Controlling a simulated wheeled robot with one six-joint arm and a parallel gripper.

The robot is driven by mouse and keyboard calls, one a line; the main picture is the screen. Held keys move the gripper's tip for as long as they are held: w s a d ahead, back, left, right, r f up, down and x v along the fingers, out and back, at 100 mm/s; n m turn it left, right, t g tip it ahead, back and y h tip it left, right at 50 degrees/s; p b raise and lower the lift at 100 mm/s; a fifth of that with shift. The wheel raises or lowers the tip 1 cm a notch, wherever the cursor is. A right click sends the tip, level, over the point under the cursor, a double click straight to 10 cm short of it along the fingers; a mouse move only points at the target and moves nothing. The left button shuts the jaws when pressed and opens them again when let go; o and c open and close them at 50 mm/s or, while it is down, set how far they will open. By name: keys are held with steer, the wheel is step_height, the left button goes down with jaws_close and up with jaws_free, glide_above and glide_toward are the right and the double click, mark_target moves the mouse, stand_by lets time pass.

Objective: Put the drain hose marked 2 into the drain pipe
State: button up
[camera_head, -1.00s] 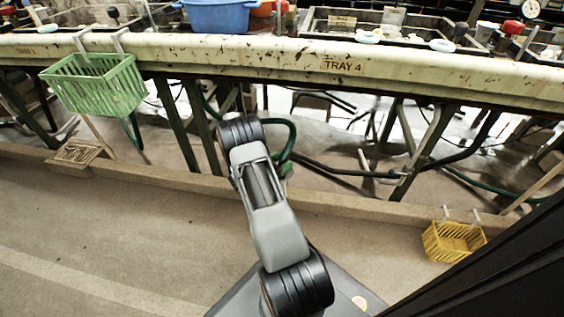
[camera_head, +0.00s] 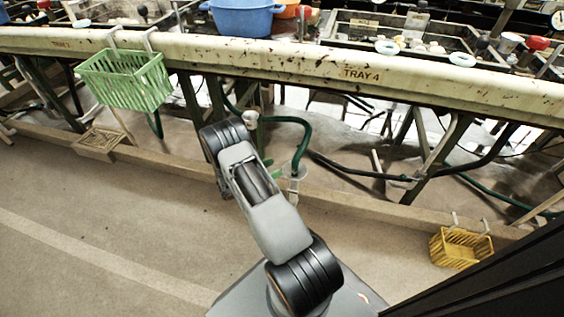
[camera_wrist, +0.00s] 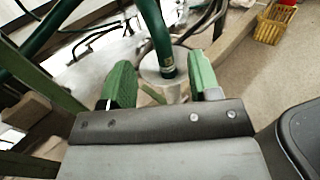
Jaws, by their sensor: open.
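A dark green hose (camera_head: 304,138) loops under the tray and runs down to a pale, see-through pipe mouth (camera_head: 297,172). In the wrist view the hose (camera_wrist: 155,32) comes down between the fingers, with a light band near its lower end. That end appears within the rim of the pale pipe mouth (camera_wrist: 150,72); how deep cannot be told. No number is readable on it. My gripper (camera_wrist: 162,84) is open, its green fingers on either side of the hose and apart from it. In the head view my arm hides most of the gripper.
The long tray edge (camera_head: 300,58) marked TRAY 4 runs overhead. A green basket (camera_head: 125,80) hangs from it at left. A yellow basket (camera_head: 461,248) hangs on the low kerb (camera_head: 370,207) at right. Dark hoses and legs crowd beneath. The near floor is clear.

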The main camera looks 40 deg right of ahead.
steer(key=s+a+r+m+t+y, duration=0.2)
steer(key=s+a+r+m+y, duration=0.2)
steer(key=a+r+m+y, duration=0.1)
steer(key=s+a+r+m+t+y, duration=0.2)
steer(key=s+a+r+m+y, duration=0.2)
steer(key=a+r, duration=0.6)
steer(key=s+a+r+m+t+y, duration=0.2)
steer(key=s+a+r+m+y, duration=0.2)
steer(key=a+r+m+y, duration=0.2)
steer(key=a+r+y, duration=0.1)
steer(key=a+y, duration=0.1)
steer(key=a, duration=0.1)
steer(key=shift+s+a+r+t+y, duration=0.15)
steer(key=shift+s+r+t+y, duration=0.15)
steer(key=shift+t, duration=0.1)
stand_by(0.5)
